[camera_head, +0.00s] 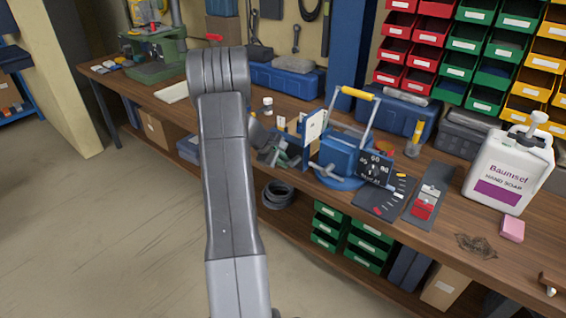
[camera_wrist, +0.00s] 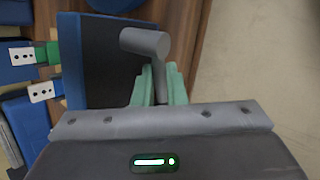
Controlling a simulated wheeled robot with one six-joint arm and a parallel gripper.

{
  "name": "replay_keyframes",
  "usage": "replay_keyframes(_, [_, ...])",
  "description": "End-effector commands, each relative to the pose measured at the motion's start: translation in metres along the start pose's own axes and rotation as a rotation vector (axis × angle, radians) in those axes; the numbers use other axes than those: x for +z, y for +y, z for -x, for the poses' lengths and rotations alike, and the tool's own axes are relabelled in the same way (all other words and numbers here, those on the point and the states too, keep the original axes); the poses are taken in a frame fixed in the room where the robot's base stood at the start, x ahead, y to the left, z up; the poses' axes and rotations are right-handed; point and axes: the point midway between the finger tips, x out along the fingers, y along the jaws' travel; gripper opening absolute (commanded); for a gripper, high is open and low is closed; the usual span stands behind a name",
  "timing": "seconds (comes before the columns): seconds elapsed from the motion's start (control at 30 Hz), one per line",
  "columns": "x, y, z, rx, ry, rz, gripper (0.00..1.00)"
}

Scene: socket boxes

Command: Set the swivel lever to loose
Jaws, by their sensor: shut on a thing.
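In the wrist view, a grey lever with a thick round cylindrical end (camera_wrist: 145,42) stands between the two pale green fingers of my gripper (camera_wrist: 158,82). The fingers are shut on its stem. In the head view, my gripper (camera_head: 284,158) is partly hidden by my arm, at the left side of the blue swivel-based machine (camera_head: 340,155). The lever in my grip cannot be made out there.
A dark plate with red and orange marks (camera_head: 385,201) lies right of the machine. A grey strip with red parts (camera_head: 427,202) and a soap jug (camera_head: 508,170) stand farther right. Blue cases (camera_head: 390,112) stand behind. The wooden bench's front right (camera_head: 455,222) has some free room.

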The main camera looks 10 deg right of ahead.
Motion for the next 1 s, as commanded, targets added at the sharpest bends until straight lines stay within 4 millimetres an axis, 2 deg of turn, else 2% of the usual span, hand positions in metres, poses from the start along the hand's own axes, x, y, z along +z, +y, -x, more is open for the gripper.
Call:
replay_keyframes(0.6, [0.007, 0.006, 0.008, 0.025, 0.338, -0.226, 0.0])
replay_keyframes(1.0, [0.011, 0.008, 0.013, 0.032, 0.467, -0.312, 0.0])
